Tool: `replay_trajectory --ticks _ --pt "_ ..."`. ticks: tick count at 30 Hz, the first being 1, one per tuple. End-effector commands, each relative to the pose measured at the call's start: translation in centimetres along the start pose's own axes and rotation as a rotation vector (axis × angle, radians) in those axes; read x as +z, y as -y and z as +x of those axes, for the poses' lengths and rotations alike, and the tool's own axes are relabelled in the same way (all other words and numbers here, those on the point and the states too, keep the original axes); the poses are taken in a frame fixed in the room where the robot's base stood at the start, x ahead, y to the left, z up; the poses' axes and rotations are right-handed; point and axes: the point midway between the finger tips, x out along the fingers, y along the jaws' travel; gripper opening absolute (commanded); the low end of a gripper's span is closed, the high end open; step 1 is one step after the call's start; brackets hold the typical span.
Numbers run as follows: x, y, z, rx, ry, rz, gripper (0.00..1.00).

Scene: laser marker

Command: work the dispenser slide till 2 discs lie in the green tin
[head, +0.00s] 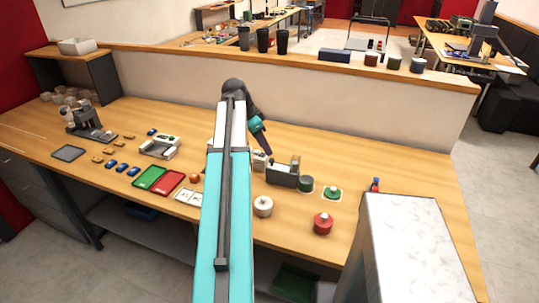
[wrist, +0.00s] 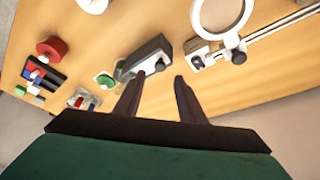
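The grey dispenser (head: 283,178) stands on the bench right of my arm in the head view. It also shows in the wrist view (wrist: 150,52), just beyond my fingertips. A pale block (head: 260,161) is at its left end; I cannot tell whether this is the slide. The dark green tin (head: 306,185) stands at its right end. Its inside is not readable, so I cannot tell if discs lie in it. My gripper (wrist: 160,75) is open and empty, its two dark fingers apart above the bench near the dispenser. No contact shows.
A green knobbed lid (head: 332,193), a red knobbed pot (head: 322,224) and a white round pot (head: 263,206) stand nearby. A ring magnifier (wrist: 222,15) is beside the dispenser in the wrist view. Green (head: 150,178) and red (head: 168,183) trays lie left of my arm.

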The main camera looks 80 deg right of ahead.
Motion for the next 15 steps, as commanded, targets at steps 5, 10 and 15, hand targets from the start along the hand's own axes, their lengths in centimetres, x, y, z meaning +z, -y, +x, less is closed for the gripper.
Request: replay_trajectory --ticks 5,10,15 --pt "0.0 -0.1 1.8 0.002 0.001 0.0 0.36" --pt "0.0 -0.1 3.6 0.001 0.001 0.0 0.36" --pt "0.0 0.0 5.1 0.001 0.0 0.0 0.36"
